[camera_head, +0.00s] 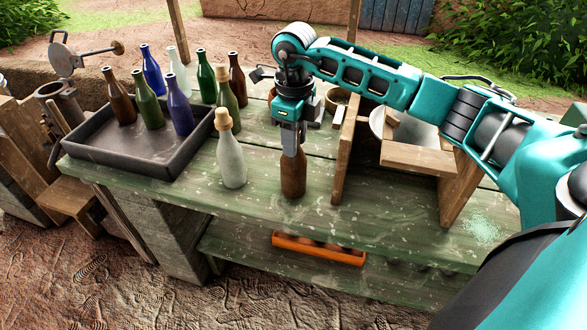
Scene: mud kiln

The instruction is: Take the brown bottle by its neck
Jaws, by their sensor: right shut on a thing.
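A brown bottle (293,177) stands upright on the green wooden table (262,195), near its front edge. My right gripper (290,146) points straight down over it and is shut on its neck. The fingers hide the neck and the bottle's top. The bottle's base appears to rest on the table. My left gripper is not in view.
A corked whitish bottle (231,158) stands close left of the brown bottle. A dark tray (130,152) at the left holds several bottles. A wooden rack (343,160) stands close on the right. An orange crate (318,249) sits on the lower shelf.

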